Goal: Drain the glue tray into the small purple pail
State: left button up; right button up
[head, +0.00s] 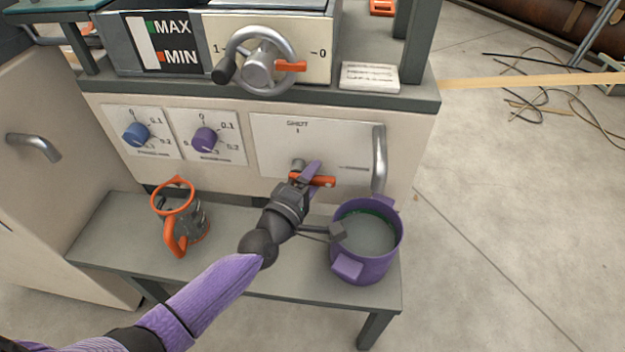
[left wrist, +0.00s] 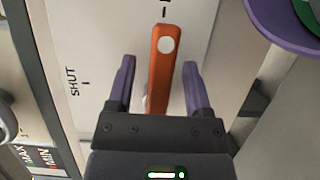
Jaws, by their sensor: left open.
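The drain lever, an orange bar (head: 326,181), is on the white panel (head: 270,140) with a SHUT mark. It also shows in the left wrist view (left wrist: 161,70), turned away from SHUT toward the other mark. My left gripper (head: 308,177) is open, with its purple fingers on either side of the lever and gaps visible (left wrist: 157,85). The small purple pail (head: 377,266) stands upright on the bench, right of my gripper, with greyish contents and a green band inside. The glue tray (head: 120,55) is at upper left with a MAX/MIN gauge; its inside is hidden.
An orange-rimmed jug (head: 175,197) stands on the bench (head: 105,235) at left. A handwheel (head: 258,68), blue and purple knobs (head: 204,140) and a metal handle (head: 379,160) stick out from the machine. The floor at right is mostly free, with cables farther back.

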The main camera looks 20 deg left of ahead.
pick_arm(q)
grip_shut()
dwell(1.4)
